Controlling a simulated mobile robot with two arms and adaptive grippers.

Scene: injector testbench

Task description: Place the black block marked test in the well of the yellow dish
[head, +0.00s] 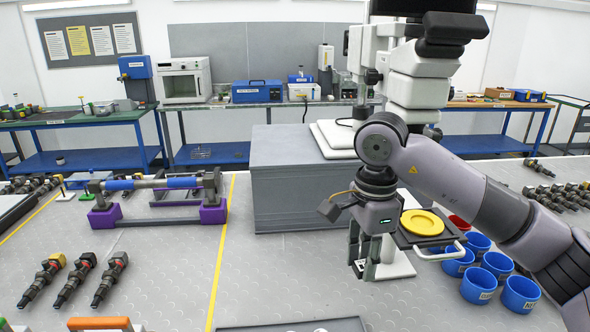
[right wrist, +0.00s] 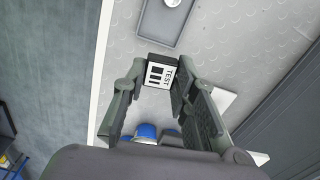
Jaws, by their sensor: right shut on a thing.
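My right gripper (head: 364,268) hangs fingers down in the head view, just left of the yellow dish (head: 423,222). In the right wrist view, the right gripper (right wrist: 158,84) is shut on the black block (right wrist: 160,74), which has a white label reading TEST. The block sits between the fingertips, and I cannot make it out in the head view. The yellow dish is round with a shallow well that looks empty. It rests on a dark square plate (head: 403,240) with a white handle. My left gripper is not in view.
A large grey box (head: 290,180) stands behind the gripper. A grey tray (head: 355,324) lies at the front edge.

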